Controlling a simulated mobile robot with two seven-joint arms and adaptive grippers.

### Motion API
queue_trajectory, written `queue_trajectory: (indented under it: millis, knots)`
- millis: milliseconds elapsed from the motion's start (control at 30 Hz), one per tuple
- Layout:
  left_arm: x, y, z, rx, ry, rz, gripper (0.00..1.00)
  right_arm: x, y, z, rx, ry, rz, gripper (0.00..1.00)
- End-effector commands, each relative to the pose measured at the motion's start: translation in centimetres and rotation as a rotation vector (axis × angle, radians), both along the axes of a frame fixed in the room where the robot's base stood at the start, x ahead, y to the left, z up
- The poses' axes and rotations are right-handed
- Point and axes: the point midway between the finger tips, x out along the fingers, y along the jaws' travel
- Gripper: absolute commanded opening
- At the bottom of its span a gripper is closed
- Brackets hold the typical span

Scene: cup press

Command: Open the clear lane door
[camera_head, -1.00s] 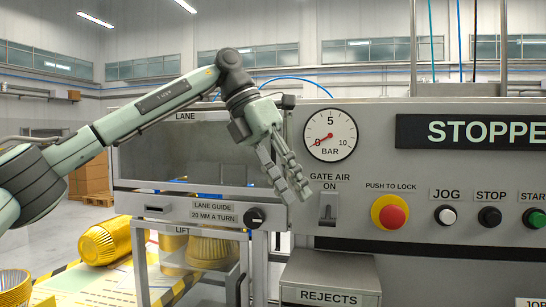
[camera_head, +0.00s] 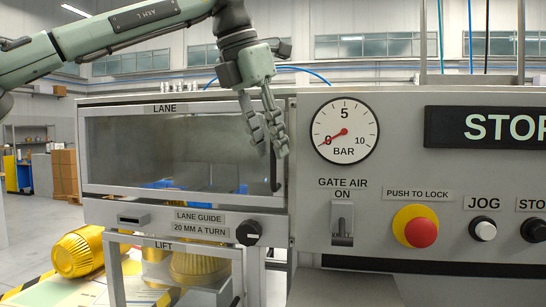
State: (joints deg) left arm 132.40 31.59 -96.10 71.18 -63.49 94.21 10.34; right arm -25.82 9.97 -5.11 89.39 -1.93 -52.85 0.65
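The clear lane door (camera_head: 165,145) is a see-through panel in a grey frame below the LANE label, and it looks shut. A dark upright handle (camera_head: 276,178) is near its right edge, partly hidden behind my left gripper's fingers. My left gripper (camera_head: 271,150) points down in front of the door's upper right corner. Its two fingers are a little apart, with nothing seen held between them. I cannot tell whether a fingertip touches the handle. My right gripper is not in view.
A pressure gauge (camera_head: 344,131) reads near zero, right of the gripper. The gate air switch (camera_head: 342,221), a red push button (camera_head: 420,232) and a jog button (camera_head: 484,230) are on the panel. A lane guide knob (camera_head: 248,232) sits below the door.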

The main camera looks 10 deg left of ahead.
Motion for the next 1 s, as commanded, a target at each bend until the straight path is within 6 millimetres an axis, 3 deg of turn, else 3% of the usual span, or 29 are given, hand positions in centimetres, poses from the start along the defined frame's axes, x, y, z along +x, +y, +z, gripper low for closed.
queue_trajectory:
  millis: [200, 533, 800, 1000]
  knots:
    - [0.8, -0.5, -2.5, -0.001, 0.002, 0.001, 0.31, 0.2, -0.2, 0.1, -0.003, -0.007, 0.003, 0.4]
    - [1.0, -0.7, -3.0, -0.002, 0.0, 0.001, 0.31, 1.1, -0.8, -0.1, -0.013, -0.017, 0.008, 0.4]
    - [1.0, -0.7, -3.0, -0.002, 0.0, 0.001, 0.0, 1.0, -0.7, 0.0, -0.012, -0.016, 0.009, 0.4]
    - [1.0, -0.7, -2.9, -0.002, 0.0, 0.001, 0.0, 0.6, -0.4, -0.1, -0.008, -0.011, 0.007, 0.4]
